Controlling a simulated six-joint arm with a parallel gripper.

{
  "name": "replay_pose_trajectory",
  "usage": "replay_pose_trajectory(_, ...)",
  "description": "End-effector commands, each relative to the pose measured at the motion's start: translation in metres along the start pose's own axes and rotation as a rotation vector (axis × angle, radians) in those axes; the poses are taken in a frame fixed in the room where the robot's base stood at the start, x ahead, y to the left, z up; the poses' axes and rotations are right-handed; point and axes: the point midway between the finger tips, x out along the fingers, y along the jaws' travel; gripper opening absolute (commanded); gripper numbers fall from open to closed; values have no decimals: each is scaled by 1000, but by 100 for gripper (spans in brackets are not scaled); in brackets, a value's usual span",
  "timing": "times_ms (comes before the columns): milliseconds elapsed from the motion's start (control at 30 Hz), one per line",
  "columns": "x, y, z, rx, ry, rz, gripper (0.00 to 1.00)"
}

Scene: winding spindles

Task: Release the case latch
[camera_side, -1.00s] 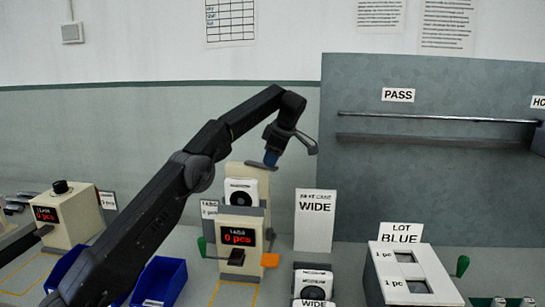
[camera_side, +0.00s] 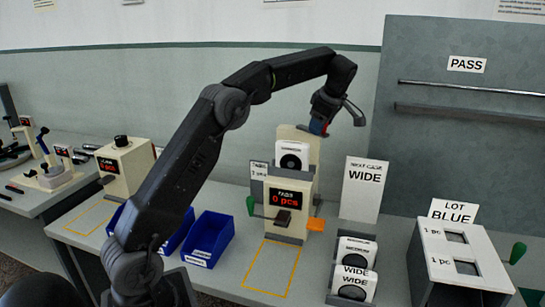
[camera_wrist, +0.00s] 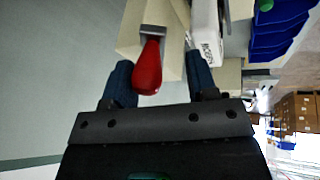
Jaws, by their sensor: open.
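A red lever handle (camera_wrist: 148,68) on a grey bracket stands out from the cream station (camera_wrist: 132,35) in the wrist view. I take it to be the case latch. My gripper (camera_wrist: 158,62) is open, with one dark blue finger on each side of the handle and visible gaps between. A white case (camera_side: 292,155) with a black round opening sits in that station, above the "0 pcs" display (camera_side: 285,198).
A "NEXT CASE WIDE" sign (camera_side: 365,188) stands right of the station, behind a rack with white cases (camera_side: 356,252). Blue bins (camera_side: 208,240) are at the left. A white box (camera_side: 462,250) with "LOT BLUE" is at the right. The yellow-outlined area (camera_side: 270,270) is empty.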

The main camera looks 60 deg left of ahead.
Motion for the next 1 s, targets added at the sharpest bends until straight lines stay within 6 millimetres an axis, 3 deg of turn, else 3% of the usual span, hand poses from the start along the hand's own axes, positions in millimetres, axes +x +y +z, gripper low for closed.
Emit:
replay_pose_trajectory(600,2,-43,-31,476,-111,200,53)
replay_pose_trajectory(1000,10,-58,-57,778,-180,325,53)
